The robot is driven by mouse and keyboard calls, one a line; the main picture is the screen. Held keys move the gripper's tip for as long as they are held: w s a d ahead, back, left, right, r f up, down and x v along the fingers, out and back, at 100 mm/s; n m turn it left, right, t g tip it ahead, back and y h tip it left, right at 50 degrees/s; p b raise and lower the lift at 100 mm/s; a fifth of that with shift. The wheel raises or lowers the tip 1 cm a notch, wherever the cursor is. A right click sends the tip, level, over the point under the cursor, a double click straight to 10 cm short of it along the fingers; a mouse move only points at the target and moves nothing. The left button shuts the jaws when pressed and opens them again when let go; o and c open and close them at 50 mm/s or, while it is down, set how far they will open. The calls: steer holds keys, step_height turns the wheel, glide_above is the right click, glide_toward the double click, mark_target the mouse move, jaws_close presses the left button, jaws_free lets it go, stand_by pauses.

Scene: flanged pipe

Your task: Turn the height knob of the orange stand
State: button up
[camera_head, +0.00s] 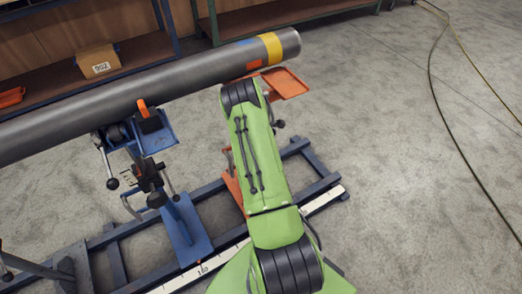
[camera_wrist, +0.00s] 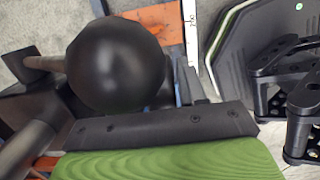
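The orange stand is mostly hidden behind my green arm in the head view. Its orange tray (camera_head: 285,82) shows under the pipe's far end, and part of its orange lower body (camera_head: 234,188) shows left of the arm. A small dark knob (camera_head: 279,124) shows just right of the arm. In the wrist view a large black ball knob (camera_wrist: 115,62) is very close, with orange metal (camera_wrist: 160,24) behind it. A dark bar with a green ridged pad, part of my gripper (camera_wrist: 160,130), lies just below the ball.
A long grey pipe (camera_head: 150,88) with a yellow band runs above the stands. A blue stand (camera_head: 185,230) with several handles is at left. Both stand on a blue rail frame (camera_head: 318,168) with a white scale (camera_head: 325,200). Cables (camera_head: 433,90) lie on open floor at right.

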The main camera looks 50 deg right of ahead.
steer(key=shift+o, duration=1)
